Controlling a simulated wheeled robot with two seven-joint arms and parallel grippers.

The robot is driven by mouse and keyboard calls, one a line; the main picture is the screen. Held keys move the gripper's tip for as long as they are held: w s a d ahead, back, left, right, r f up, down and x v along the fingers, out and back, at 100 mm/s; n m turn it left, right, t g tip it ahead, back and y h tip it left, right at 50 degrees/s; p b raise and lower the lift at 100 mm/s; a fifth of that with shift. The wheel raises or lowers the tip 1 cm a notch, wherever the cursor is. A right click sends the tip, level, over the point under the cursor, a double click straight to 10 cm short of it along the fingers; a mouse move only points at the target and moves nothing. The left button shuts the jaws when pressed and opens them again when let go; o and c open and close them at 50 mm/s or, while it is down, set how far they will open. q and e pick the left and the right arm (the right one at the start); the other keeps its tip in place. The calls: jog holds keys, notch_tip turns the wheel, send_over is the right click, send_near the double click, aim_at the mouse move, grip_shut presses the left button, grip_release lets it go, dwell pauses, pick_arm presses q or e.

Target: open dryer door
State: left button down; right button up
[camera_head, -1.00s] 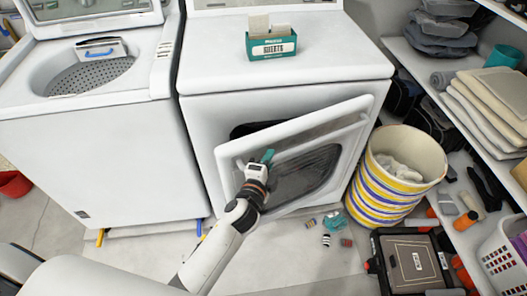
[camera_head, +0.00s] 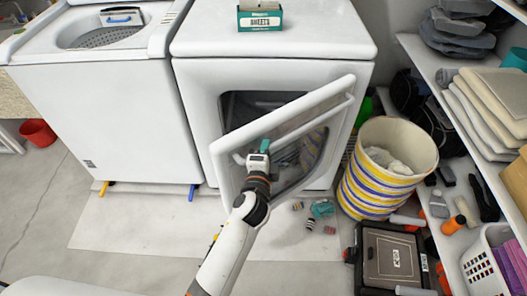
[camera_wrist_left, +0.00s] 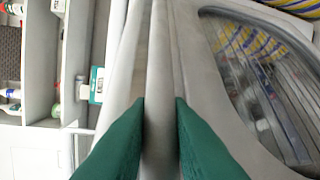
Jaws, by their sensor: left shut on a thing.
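The white dryer (camera_head: 275,45) stands in the middle of the head view. Its door (camera_head: 325,108) is swung partly open, with a dark opening (camera_head: 250,105) showing behind it. My left gripper (camera_head: 262,148) is at the left part of the door, shut on the door's bar-like handle. In the left wrist view its green fingers (camera_wrist_left: 160,135) sit on either side of the pale handle bar (camera_wrist_left: 158,75), and the door's glass window (camera_wrist_left: 262,85) lies to the right. My right gripper is not in view.
A striped basket (camera_head: 385,165) stands close to the door's right side. Small items (camera_head: 318,212) lie on the floor below the door. A black case (camera_head: 392,260) and shelving (camera_head: 445,90) are at the right. A washer (camera_head: 100,100) stands left; floor before it is clear.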

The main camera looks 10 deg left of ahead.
pick_arm(q)
jog(key=c, duration=1.3)
grip_release()
jog(key=shift+w, duration=0.1)
jog(key=shift+c, duration=0.2)
jog(key=s+r, duration=0.1)
jog(key=s, duration=1.1)
jog(key=shift+r+b, duration=0.3)
jog(key=shift+a, duration=0.1)
jog(key=shift+c, duration=0.2)
